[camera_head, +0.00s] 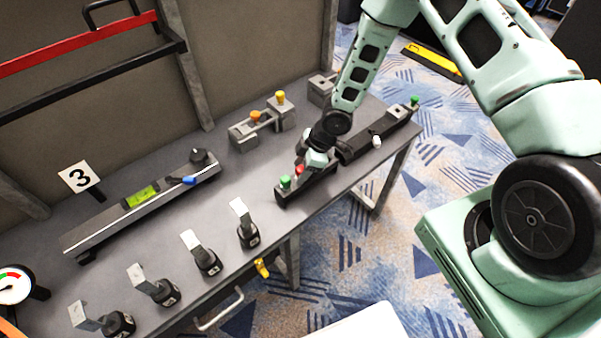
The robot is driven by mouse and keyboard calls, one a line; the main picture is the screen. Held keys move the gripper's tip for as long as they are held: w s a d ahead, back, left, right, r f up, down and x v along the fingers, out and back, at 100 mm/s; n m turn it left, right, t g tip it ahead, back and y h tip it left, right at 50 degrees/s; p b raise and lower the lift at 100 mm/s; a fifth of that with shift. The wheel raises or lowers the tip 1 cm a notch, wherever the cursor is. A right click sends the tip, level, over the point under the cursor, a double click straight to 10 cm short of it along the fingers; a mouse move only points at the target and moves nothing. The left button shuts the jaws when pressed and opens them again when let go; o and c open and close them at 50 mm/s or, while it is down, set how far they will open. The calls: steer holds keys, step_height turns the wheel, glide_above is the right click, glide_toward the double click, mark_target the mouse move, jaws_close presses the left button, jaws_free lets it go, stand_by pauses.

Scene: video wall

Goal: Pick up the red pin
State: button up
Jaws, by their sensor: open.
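The red pin (299,169) is a small red top on the dark block (292,194) near the table's front edge, beside a green pin (285,181). My gripper (305,163) is at the end of the pale green arm, low over the block and right at the red pin. It is open. The fingers are small and partly hidden by the wrist, so I cannot tell whether they are around the pin or touching it.
A dark bar with a green cap (414,100) and a white knob (376,141) lie to the right. Yellow and orange pins (280,97) stand on grey blocks behind. Several upright clamps (244,222) line the front edge. A rail with a green level (140,196) lies left.

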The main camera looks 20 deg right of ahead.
steer(key=shift+a+f, duration=0.1)
steer(key=shift+f, duration=0.25)
steer(key=c, duration=1.1)
steer(key=shift+r, duration=0.15)
steer(key=shift+r+b, duration=0.3)
steer(key=shift+r, duration=4.6)
steer(key=shift+w, duration=0.1)
